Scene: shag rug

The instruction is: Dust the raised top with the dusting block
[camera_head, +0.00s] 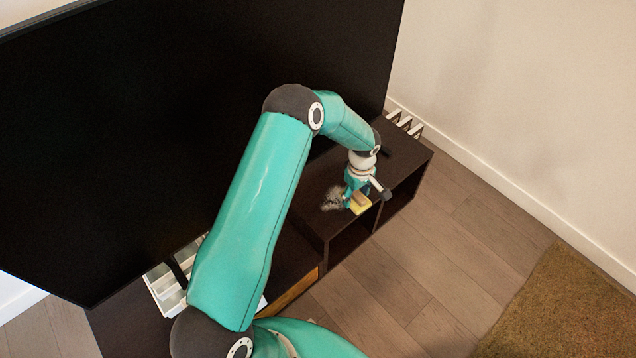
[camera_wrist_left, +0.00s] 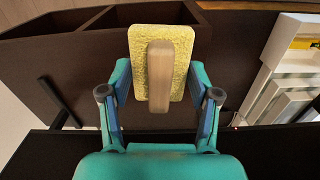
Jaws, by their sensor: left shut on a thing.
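The dusting block is a yellow pad (camera_wrist_left: 178,38) with a wooden grip (camera_wrist_left: 160,75). My left gripper (camera_wrist_left: 160,92) is shut on the wooden grip, with one finger on each side. In the head view the yellow pad (camera_head: 359,203) shows under the left gripper (camera_head: 357,190), at the front edge of the dark raised top (camera_head: 404,152). A greyish dust patch (camera_head: 332,198) lies on the raised top just left of the pad. I cannot tell whether the pad touches the surface. My right gripper is not in view.
A large black screen (camera_head: 150,120) stands behind and left of the raised top. White slatted items (camera_head: 405,122) stand at its far end by the wall. Open compartments (camera_head: 350,238) face the wooden floor (camera_head: 440,250). A brown rug (camera_head: 570,310) lies lower right.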

